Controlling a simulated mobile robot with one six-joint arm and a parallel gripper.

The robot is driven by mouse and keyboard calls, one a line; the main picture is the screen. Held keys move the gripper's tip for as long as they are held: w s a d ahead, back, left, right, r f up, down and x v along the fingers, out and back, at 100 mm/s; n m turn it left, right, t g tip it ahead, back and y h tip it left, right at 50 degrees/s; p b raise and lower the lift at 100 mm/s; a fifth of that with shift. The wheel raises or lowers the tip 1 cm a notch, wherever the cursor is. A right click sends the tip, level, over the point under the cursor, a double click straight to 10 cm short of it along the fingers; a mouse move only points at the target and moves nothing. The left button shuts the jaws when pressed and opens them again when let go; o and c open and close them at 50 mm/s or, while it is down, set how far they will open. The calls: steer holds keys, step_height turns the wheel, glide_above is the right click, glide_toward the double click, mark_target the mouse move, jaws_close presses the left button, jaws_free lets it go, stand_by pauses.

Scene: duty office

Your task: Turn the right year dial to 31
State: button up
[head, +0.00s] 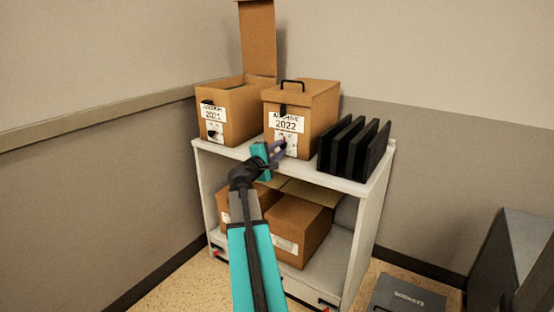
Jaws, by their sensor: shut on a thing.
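The right archive box (315,107) is brown cardboard, labelled 2022. It stands closed on the cabinet top, with a black handle on its lid and a black latch at the front. Below its label is a small white plate (292,148) with a dark year dial (283,142). My gripper (282,146) reaches this plate from the front left, its purple fingers shut on the dial. The dial's marks are too small to read, and my fingers partly cover it.
The left box (238,120), labelled 2021, stands open, its lid upright, with its own dark dial (212,134). Black upright dividers (353,147) stand right of the 2022 box. The cabinet (350,180) holds more boxes (300,225) below. A grey container (405,293) is on the floor.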

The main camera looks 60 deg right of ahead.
steer(key=m+b, duration=0.5)
steer(key=shift+s+f, duration=0.15)
steer(key=shift+f, duration=0.2)
steer(key=m+b, duration=0.3)
steer(key=b, duration=0.1)
steer(key=shift+r, duration=0.15)
steer(key=shift+m, duration=0.3)
steer(key=o, duration=1.1)
steer(key=shift+c, duration=0.2)
steer(key=shift+a, duration=0.1)
